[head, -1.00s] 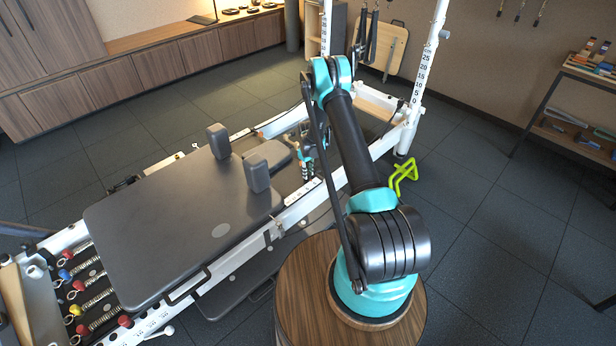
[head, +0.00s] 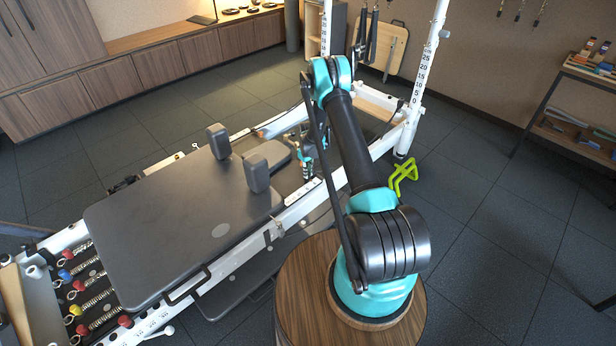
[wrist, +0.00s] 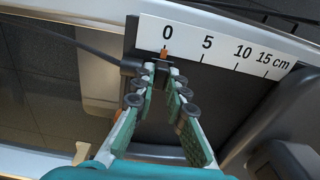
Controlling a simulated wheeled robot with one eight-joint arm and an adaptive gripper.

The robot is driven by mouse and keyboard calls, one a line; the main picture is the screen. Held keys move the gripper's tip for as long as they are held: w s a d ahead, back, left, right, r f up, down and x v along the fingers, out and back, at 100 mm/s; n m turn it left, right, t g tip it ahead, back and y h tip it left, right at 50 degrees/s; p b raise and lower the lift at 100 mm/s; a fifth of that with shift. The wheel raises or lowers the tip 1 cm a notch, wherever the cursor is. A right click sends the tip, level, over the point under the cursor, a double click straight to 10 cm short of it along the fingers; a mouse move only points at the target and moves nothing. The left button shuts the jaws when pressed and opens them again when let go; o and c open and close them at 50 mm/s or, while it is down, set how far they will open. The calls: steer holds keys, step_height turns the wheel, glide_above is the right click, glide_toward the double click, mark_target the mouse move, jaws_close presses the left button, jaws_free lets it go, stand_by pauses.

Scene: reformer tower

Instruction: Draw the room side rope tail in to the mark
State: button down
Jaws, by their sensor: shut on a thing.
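In the wrist view a white scale plate (wrist: 225,45) is marked 0, 5, 10 and 15 cm. A dark rope (wrist: 75,42) runs in from the left to a small black fitting (wrist: 131,67) below the 0. A small orange piece (wrist: 164,54) sits just under the 0. My gripper (wrist: 162,70) has its fingertips close together just below the 0, shut on a small dark piece that appears to be the rope tail; the pads hide most of it. In the head view my gripper (head: 307,165) is low beside the near rail, partly hidden by my arm.
The reformer carriage (head: 170,225) with two shoulder blocks lies left of my gripper. The white near rail (head: 245,250) runs beside it. White tower posts (head: 428,70) stand beyond. A yellow-green stand (head: 403,178) is on the floor at right, where open floor lies.

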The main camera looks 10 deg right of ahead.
steer(key=shift+s+a, duration=0.15)
steer(key=shift+a, duration=0.1)
steer(key=shift+s+a, duration=0.2)
steer(key=shift+a, duration=0.05)
steer(key=shift+s+a, duration=0.4)
steer(key=shift+a, duration=0.15)
steer(key=shift+s+a, duration=0.4)
steer(key=shift+a, duration=0.15)
steer(key=shift+s+a, duration=0.25)
steer(key=shift+a, duration=0.15)
steer(key=c, duration=1.2)
jaws_free()
steer(key=shift+r, duration=3)
